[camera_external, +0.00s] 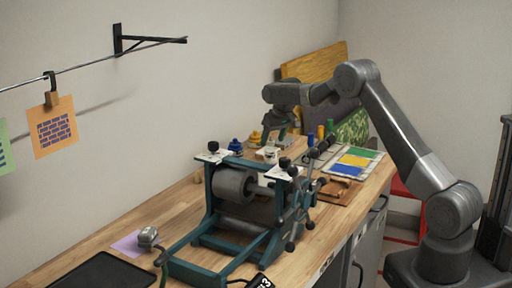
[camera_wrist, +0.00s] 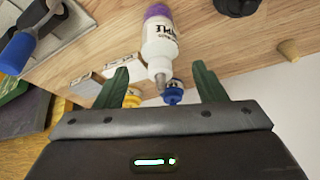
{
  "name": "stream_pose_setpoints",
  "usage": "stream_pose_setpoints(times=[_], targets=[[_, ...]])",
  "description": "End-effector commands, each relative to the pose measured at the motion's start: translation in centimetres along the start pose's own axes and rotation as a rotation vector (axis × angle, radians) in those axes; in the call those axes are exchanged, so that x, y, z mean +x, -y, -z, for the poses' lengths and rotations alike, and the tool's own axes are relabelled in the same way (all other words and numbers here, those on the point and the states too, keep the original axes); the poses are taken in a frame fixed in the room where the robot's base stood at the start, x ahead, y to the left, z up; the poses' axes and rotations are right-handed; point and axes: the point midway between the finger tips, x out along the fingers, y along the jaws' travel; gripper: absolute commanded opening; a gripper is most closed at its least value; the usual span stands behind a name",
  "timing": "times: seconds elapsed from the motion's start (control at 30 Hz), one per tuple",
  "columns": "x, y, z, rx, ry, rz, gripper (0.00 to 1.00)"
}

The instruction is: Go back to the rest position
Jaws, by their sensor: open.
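My gripper (camera_external: 283,132) hangs over the far part of the wooden bench, beyond the press, with the arm arching in from the right. In the wrist view my gripper (camera_wrist: 160,85) has its two dark green fingers wide apart. The small white thing (camera_external: 270,153) below my gripper in the outside view may be this bottle.
A teal roller press (camera_external: 215,243) stands on the bench (camera_external: 85,262) nearer the camera. Blue (camera_external: 235,146) and yellow (camera_external: 255,137) containers stand close to my gripper. A colour-patched board (camera_external: 357,162) lies to the right. Boards (camera_external: 315,62) lean at the back wall.

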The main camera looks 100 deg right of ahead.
Motion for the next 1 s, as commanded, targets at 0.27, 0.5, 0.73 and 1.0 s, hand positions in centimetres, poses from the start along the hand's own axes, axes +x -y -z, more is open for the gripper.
stream_pose_setpoints(times=[0.27, 0.5, 0.73, 1.0], targets=[[4.6, 0.0, 0.0, 0.000, 0.001, 0.000, 0.64], [4.0, 0.0, 0.6, 0.000, -0.003, 0.000, 0.64], [3.1, 0.0, 0.9, 0.000, -0.001, 0.000, 0.64], [3.1, 0.0, 0.9, 0.000, -0.001, 0.000, 0.64]])
